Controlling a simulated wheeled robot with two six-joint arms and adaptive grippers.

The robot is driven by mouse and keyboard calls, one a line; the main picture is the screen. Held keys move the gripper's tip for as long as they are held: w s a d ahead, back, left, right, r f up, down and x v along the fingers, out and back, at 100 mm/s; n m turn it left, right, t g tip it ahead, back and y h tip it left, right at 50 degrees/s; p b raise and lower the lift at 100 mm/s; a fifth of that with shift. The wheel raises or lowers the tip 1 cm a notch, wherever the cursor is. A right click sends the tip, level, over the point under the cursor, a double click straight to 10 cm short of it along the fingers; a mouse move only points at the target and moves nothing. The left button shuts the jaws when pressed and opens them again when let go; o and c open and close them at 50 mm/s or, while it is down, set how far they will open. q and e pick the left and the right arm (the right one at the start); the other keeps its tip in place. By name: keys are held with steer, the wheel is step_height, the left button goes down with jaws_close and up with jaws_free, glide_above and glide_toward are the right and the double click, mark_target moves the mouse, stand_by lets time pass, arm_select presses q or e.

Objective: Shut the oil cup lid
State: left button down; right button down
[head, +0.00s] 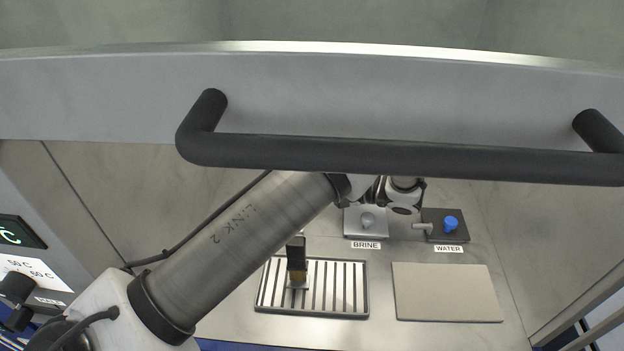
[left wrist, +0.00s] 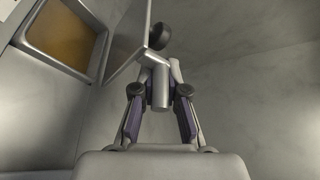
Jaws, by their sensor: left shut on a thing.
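In the left wrist view, the oil cup (left wrist: 100,58) is at the upper left, a square metal rim around amber oil (left wrist: 60,28). Its lid (left wrist: 128,42) stands raised and tilted beside the opening, a flat grey plate seen nearly edge-on. A grey cylindrical handle (left wrist: 160,92) sits at the lid's right. My left gripper (left wrist: 160,76) has its two fingers closed around this handle. A dark round end (left wrist: 147,36) shows just beyond. In the head view, the oil cup and the gripper's fingertips are hidden behind my arm and the bar. My right gripper is not in view.
A black bar handle (head: 390,156) on a grey panel (head: 330,95) crosses the head view. Below are the brine cup (head: 372,230), the water cup (head: 459,235) with a blue knob, a slatted rack (head: 262,300) holding a dark clip (head: 296,256), and a bare beige plate (head: 447,292).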

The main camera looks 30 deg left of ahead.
arm_select(q)
steer(key=shift+r, duration=0.3)
steer(key=c, duration=1.2)
jaws_free()
steer(key=shift+s, duration=0.1)
steer(key=shift+s+d+r, duration=0.15)
steer(key=shift+s, duration=0.1)
steer(key=shift+w, duration=0.1)
